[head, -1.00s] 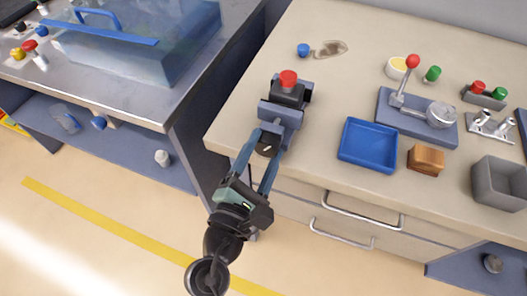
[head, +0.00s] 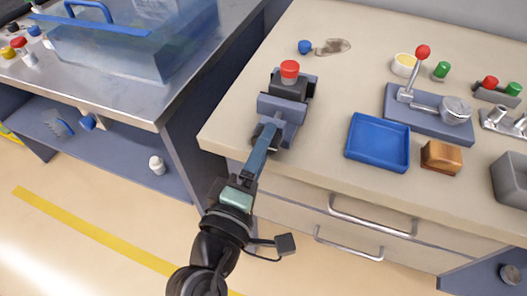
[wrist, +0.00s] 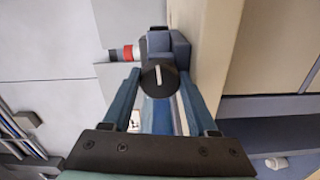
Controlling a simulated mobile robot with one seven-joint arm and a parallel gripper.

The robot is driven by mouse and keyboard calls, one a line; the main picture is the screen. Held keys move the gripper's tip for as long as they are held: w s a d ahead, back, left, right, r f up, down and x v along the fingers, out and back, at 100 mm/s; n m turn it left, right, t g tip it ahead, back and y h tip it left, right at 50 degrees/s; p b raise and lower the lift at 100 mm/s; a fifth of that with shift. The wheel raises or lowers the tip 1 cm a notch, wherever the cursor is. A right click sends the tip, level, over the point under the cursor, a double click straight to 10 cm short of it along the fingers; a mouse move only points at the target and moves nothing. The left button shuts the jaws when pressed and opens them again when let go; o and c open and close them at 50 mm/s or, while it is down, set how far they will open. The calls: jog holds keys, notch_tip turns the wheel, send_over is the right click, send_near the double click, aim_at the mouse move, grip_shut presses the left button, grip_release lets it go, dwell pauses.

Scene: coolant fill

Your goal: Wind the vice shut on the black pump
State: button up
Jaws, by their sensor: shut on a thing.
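The grey-blue vice (head: 283,108) stands at the left front corner of the bench. The black pump (head: 290,86) with its red cap (head: 290,69) sits upright between the vice's jaws. Whether a gap is left beside the pump is too small to tell. My gripper (head: 266,134) is at the vice's front, shut on its round black knob. In the wrist view the knob (wrist: 158,79), with a pale line across its face, lies between my two fingers. The vice body (wrist: 168,43) and red cap (wrist: 128,52) show behind it; the pump body is mostly hidden there.
A blue tray (head: 378,142), a wooden block (head: 441,157) and a lever press (head: 430,112) stand to the right on the bench. A tank (head: 130,45) stands on the left counter.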

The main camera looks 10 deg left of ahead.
jog(key=shift+f+m+b, duration=0.2)
jog(key=shift+m+b, duration=1.75)
jog(key=shift+m, duration=1.35)
jog(key=o, duration=1.4)
jog(key=shift+r, duration=0.1)
jog(key=p+v, duration=0.1)
jog(key=v, duration=1.2)
